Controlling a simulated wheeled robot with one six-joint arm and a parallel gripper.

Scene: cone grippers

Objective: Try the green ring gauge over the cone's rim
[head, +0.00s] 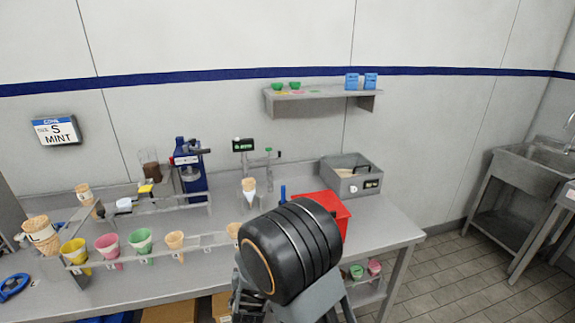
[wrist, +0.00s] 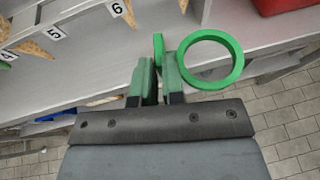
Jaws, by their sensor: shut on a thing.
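My gripper (wrist: 163,68) is shut on the green ring gauge (wrist: 238,62) in the wrist view. The ring's open hoop sticks out to the right of the fingers, with nothing inside it. A small green piece stands at the left fingertip; I cannot tell if it belongs to the gauge. In the head view my dark wrist hides the gripper and gauge. A row of cones stands in a front rack (head: 130,262), including yellow (head: 73,251), pink (head: 108,246), green (head: 140,242) and plain (head: 174,243) ones. A white-sleeved cone (head: 249,188) stands farther back. The gauge is apart from all cones.
A red bin (head: 330,208) and a grey box (head: 352,180) stand at the bench's right. A blue press (head: 190,165) stands behind the rack. A wall sign (head: 56,131) reads S MINT. Number labels 5 (wrist: 57,33) and 6 (wrist: 118,9) mark the rack.

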